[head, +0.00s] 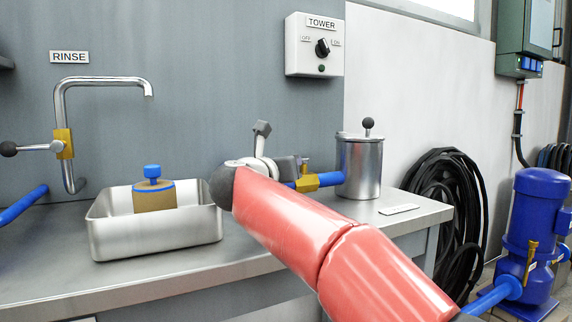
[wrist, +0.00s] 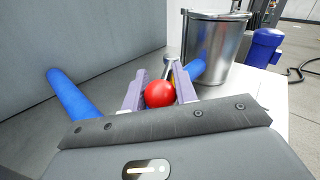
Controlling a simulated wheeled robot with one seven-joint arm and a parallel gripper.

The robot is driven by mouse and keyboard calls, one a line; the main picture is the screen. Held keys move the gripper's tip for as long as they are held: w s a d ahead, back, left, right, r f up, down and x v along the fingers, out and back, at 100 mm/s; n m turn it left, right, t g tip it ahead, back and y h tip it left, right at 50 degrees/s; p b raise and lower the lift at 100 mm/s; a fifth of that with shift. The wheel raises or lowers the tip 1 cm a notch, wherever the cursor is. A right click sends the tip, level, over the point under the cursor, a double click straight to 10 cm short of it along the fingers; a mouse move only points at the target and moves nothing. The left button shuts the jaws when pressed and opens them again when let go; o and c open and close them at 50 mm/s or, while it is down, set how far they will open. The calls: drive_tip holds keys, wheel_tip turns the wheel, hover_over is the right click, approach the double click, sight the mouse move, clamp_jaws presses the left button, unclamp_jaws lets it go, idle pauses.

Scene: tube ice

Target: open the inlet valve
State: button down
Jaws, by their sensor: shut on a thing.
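The inlet valve is a brass body (head: 308,182) on a blue pipe beside the steel canister. A red ball knob (wrist: 158,94) shows in the wrist view, with a metal lever (wrist: 172,62) behind it. My gripper (wrist: 160,88) has its two pale fingers on either side of the red knob and is shut on it. In the head view my gripper (head: 287,168) reaches to the valve from the left, and my red arm comes up from the lower right. The knob is hidden there behind my gripper.
The lidded steel canister (head: 361,168) stands just right of the valve. A steel basin (head: 105,235) holding a blue-topped brown block (head: 153,196) is on the left, under the rinse tap (head: 70,130). The TOWER switch box (head: 314,45) is on the wall. A blue pump (head: 537,225) stands far right.

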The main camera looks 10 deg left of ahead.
drive_tip(key=c, duration=1.1)
unclamp_jaws()
drive_tip(key=shift+s, duration=0.1)
drive_tip(key=v, duration=0.7)
drive_tip(key=shift+s+b, duration=0.3)
drive_tip(key=shift+a, duration=0.1)
